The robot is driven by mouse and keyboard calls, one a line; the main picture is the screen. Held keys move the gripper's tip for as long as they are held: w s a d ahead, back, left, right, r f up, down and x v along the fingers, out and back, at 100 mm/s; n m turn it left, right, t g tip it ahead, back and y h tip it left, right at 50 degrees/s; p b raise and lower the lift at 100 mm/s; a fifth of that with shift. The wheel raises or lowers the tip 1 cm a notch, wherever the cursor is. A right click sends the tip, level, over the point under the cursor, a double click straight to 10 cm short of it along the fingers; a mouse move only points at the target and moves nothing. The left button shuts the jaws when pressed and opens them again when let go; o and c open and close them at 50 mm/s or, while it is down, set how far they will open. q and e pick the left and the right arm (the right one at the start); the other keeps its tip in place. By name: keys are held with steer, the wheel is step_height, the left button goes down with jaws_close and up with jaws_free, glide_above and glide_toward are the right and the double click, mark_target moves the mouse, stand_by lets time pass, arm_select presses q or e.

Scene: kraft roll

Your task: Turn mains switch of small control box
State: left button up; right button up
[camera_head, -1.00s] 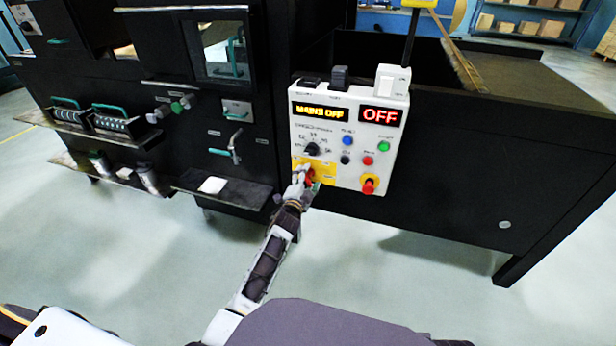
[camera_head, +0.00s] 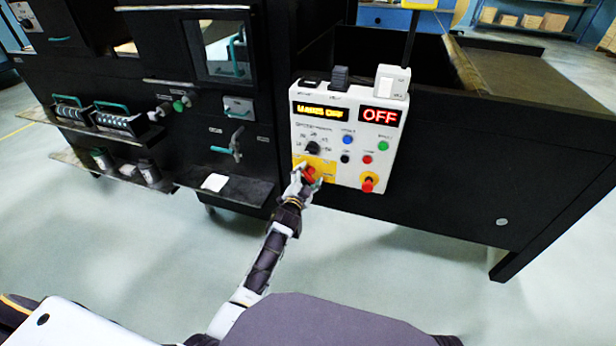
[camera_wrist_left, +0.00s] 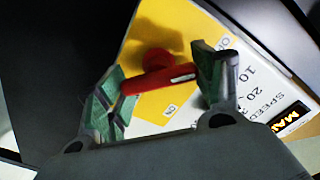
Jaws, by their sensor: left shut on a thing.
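The small control box (camera_head: 330,175) is white and fixed to the front of the black machine. Its displays read "MAINS OFF" (camera_head: 320,112) and "OFF" (camera_head: 380,117). The red mains switch (camera_head: 309,175) sits on a yellow plate at the box's lower left. My left gripper (camera_head: 304,183) is at this switch. In the left wrist view, the green-padded fingers of the left gripper (camera_wrist_left: 160,90) are either side of the red handle (camera_wrist_left: 158,78) and shut on it. Part of the yellow plate (camera_wrist_left: 160,40) shows, with an "ON" mark near the handle. My right gripper is not in view.
A black speed knob (camera_head: 312,148) is just above the mains switch. A red button on a yellow collar (camera_head: 369,182) is at the lower right of the box. A black shelf (camera_head: 240,190) juts out to the left. The floor in front is clear.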

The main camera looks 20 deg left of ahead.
arm_select(q)
steer(key=o, duration=1)
steer(key=shift+o, duration=0.2)
steer(key=shift+s, duration=0.1)
steer(key=s, duration=1.1)
steer(key=shift+s+a, duration=0.2)
steer(key=shift+s, duration=0.2)
